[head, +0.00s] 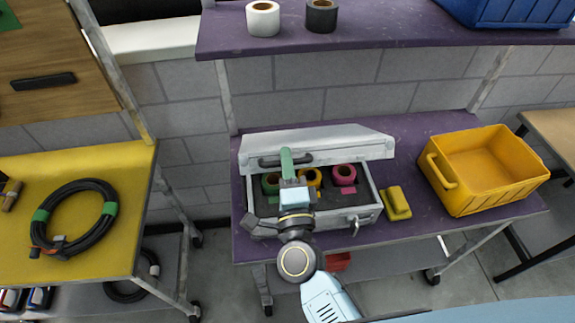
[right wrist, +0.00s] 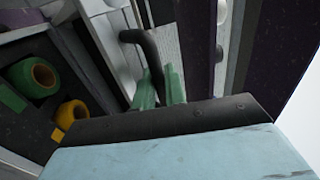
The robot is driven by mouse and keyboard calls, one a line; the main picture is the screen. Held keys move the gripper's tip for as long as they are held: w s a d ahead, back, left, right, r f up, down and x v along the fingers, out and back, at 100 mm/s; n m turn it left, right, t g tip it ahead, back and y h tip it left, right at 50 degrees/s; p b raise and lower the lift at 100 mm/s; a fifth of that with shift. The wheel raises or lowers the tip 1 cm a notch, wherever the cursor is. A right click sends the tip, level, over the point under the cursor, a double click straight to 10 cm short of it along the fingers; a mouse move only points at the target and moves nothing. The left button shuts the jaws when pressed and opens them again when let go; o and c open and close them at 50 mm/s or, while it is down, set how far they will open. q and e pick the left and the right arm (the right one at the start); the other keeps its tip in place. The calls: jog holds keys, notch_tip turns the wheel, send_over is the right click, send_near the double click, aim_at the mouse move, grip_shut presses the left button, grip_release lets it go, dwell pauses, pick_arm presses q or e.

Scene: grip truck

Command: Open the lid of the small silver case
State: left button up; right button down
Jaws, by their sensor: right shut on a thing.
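The small silver case (head: 362,214) stands on the purple shelf with its lid (head: 345,143) raised along the back. Green, yellow and pink tape rolls show in its dark interior. My right gripper (head: 287,160) reaches over the case, its green fingers shut on the black handle (head: 264,163) of the lid. In the right wrist view the handle (right wrist: 150,55) runs down between the fingertips (right wrist: 160,88). The gripper hides part of the handle and of the case's interior. My left gripper is not in view.
A yellow sponge-like block (head: 397,203) lies right of the case, and a yellow bin (head: 480,205) stands farther right. An upper purple shelf (head: 400,35) with a white tape roll (head: 263,18) and a black one (head: 322,16) overhangs behind. A yellow table (head: 120,200) holds a coiled black cable (head: 90,240).

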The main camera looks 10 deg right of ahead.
jog(key=shift+r, duration=0.1)
jog(key=c, duration=1.5)
grip_release()
jog(key=shift+c, duration=0.2)
jog(key=shift+s, duration=0.15)
